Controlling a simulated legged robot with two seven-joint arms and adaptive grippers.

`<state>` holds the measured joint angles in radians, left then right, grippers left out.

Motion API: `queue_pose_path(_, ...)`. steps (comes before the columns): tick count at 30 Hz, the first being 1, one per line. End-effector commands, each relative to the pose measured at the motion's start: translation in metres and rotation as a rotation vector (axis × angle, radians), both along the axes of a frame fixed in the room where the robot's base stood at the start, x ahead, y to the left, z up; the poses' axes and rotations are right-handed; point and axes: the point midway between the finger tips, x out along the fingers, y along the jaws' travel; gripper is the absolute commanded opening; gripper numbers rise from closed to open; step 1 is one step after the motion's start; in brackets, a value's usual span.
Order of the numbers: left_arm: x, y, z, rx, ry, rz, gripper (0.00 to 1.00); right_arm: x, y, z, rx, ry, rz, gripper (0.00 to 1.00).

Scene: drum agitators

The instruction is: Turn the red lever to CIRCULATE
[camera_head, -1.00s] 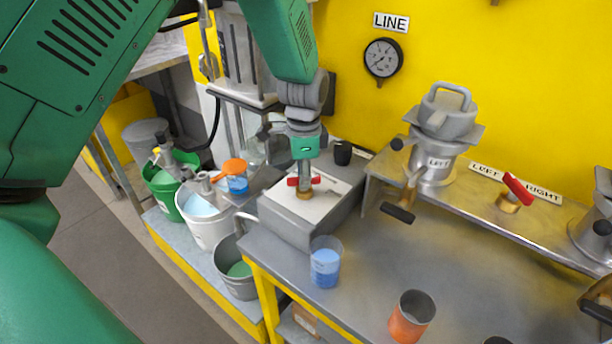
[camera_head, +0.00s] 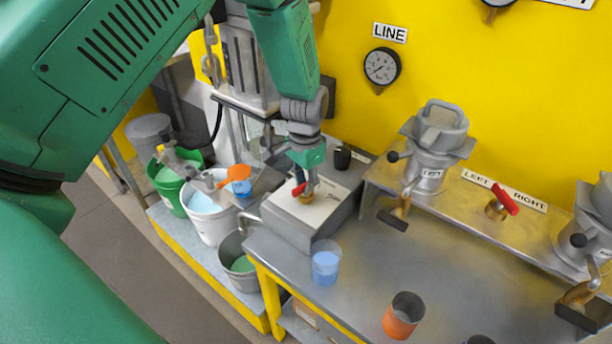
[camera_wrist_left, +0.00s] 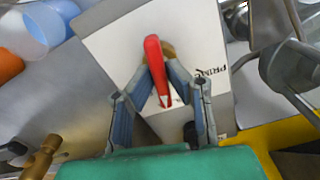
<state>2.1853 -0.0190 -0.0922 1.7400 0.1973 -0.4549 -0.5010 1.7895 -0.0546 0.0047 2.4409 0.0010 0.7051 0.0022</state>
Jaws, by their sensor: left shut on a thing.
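A red lever (camera_head: 299,190) sits on a brass stem on the white-topped box (camera_head: 297,225) at the left of the bench. My left gripper (camera_head: 306,187) comes down on it from above, and its fingers are around it. In the left wrist view the red lever (camera_wrist_left: 154,62) lies between the two fingers of the left gripper (camera_wrist_left: 160,78), which are shut on it. The word PRIME shows partly on the plate beside the lever; I cannot read CIRCULATE. My right gripper is not in view.
Another red lever (camera_head: 505,198) stands on the shelf by LEFT and RIGHT labels. A clear beaker of blue liquid (camera_head: 326,262) stands by the box's front corner. An orange cup (camera_head: 403,315) stands nearer the front. Buckets, including a white one (camera_head: 212,222), stand at left.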

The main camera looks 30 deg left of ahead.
Motion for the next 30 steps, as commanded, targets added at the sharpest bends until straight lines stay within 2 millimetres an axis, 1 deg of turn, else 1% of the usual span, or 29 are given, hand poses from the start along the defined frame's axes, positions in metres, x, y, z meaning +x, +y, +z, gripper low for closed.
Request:
queue_pose_path(1, 0.001, 0.001, 0.003, 0.001, -0.003, 0.032, 0.00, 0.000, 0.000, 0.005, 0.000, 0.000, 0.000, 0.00)
queue_pose_path(3, 0.001, 0.000, 0.002, 0.001, -0.003, 0.074, 0.00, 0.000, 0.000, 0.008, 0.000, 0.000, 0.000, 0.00)
queue_pose_path(12, 0.002, 0.000, 0.001, 0.001, -0.005, 0.186, 0.00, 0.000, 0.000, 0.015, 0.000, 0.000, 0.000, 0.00)
queue_pose_path(28, 0.003, 0.000, 0.001, 0.001, -0.010, 0.208, 0.00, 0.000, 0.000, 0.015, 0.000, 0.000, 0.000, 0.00)
queue_pose_path(29, 0.003, 0.000, 0.001, 0.001, -0.010, 0.208, 0.23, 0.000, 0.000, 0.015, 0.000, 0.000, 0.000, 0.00)
queue_pose_path(30, 0.003, 0.000, 0.001, 0.001, -0.009, 0.208, 0.32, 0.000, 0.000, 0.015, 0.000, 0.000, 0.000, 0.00)
